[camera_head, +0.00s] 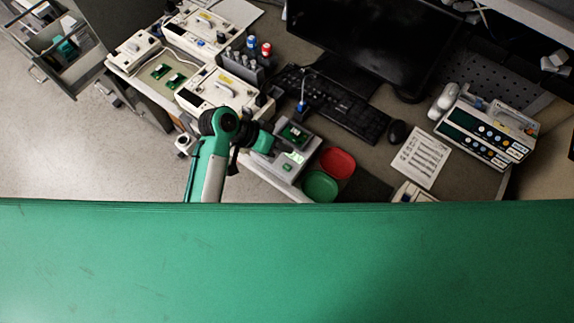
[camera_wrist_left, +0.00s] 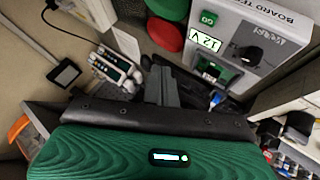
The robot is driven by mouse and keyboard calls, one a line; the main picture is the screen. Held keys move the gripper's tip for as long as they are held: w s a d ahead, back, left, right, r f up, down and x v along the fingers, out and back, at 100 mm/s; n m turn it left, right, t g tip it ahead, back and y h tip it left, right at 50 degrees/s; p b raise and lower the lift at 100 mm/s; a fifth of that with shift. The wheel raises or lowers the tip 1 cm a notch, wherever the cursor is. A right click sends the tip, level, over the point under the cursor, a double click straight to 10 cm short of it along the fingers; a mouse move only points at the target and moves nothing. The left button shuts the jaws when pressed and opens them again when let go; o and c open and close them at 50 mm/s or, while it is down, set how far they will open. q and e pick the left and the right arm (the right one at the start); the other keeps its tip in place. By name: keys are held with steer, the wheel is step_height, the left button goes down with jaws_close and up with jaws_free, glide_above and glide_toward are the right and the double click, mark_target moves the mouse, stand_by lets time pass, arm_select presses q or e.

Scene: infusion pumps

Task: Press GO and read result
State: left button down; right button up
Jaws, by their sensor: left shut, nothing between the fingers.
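The grey board tester (camera_head: 283,168) stands at the table's front edge, with a green circuit board (camera_head: 295,133) on its upper part and a lit display (camera_head: 295,157). In the left wrist view the tester (camera_wrist_left: 275,38) shows at the upper right. My left gripper (camera_head: 265,150) is at the tester's left side. Its grey fingers (camera_wrist_left: 161,88) are shut and empty, apart from the button in the wrist view. My right gripper is not in view.
A red dish (camera_head: 337,163) and a green dish (camera_head: 320,186) stand right of the tester. A keyboard (camera_head: 335,103), a mouse (camera_head: 398,132) and a paper sheet (camera_head: 420,157) lie behind. Infusion pumps (camera_head: 218,92) stand at left, another (camera_head: 485,128) at right.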

arm_select(q)
steer(key=f, duration=0.1)
glide_above(283, 168)
step_height(283, 168, down, 6)
steer(key=shift+f+b, duration=0.1)
steer(key=shift+b, duration=0.3)
steer(key=shift+f+b, duration=0.45)
steer(key=shift+f, duration=0.35)
stand_by(0.6)
stand_by(0.7)
steer(key=shift+f, duration=0.4)
